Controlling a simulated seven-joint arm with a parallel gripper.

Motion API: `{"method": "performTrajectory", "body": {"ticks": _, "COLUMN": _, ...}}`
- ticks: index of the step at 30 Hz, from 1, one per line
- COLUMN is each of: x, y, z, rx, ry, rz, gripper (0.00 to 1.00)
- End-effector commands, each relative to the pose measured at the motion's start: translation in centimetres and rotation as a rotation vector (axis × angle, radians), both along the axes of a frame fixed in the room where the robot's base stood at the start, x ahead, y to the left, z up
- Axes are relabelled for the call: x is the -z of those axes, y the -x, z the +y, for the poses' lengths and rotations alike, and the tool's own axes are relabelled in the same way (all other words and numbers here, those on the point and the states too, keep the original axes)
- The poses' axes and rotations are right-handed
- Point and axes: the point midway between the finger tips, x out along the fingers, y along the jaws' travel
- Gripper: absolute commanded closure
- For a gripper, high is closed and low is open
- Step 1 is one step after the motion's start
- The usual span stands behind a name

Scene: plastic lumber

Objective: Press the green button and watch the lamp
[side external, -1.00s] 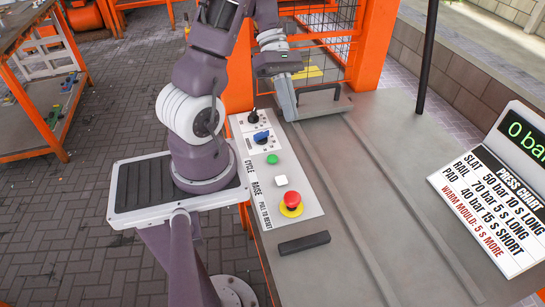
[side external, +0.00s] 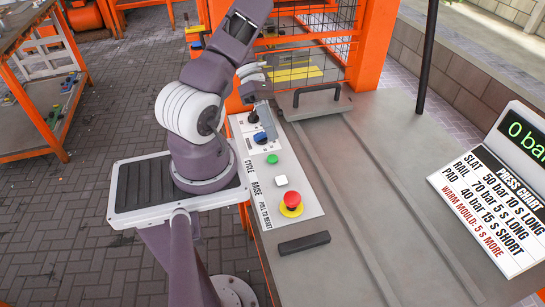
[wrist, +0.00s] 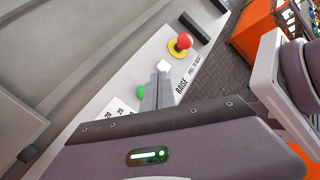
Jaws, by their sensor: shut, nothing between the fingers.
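The green button (side external: 272,159) is a small round cap on the pale control panel (side external: 309,189), beside the CYCLE label. It also shows in the wrist view (wrist: 113,92), left of my fingers. In the wrist view my fingertips (wrist: 162,74) overlap the panel between the green button and the white square button (wrist: 164,65). I see no contact with the green button. I cannot pick out a lamp.
A red mushroom button on a yellow ring (side external: 292,202) sits at the panel's near end. An orange mesh guard (side external: 371,45) and a black post (side external: 427,55) stand behind. A press chart display (side external: 500,180) is at right.

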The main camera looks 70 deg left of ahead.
Motion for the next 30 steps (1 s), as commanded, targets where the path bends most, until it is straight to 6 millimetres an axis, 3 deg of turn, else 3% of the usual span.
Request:
{"method": "performTrajectory", "body": {"ticks": 6, "x": 3.1, "y": 0.0, "z": 0.0, "rx": 0.000, "ry": 0.001, "rz": 0.001, "gripper": 1.00}}
{"method": "performTrajectory", "body": {"ticks": 12, "x": 4.8, "y": 0.0, "z": 0.0, "rx": -0.001, "ry": 0.000, "rz": 0.001, "gripper": 1.00}}
{"method": "performTrajectory", "body": {"ticks": 30, "x": 5.1, "y": 0.0, "z": 0.0, "rx": 0.000, "ry": 0.000, "rz": 0.000, "gripper": 1.00}}
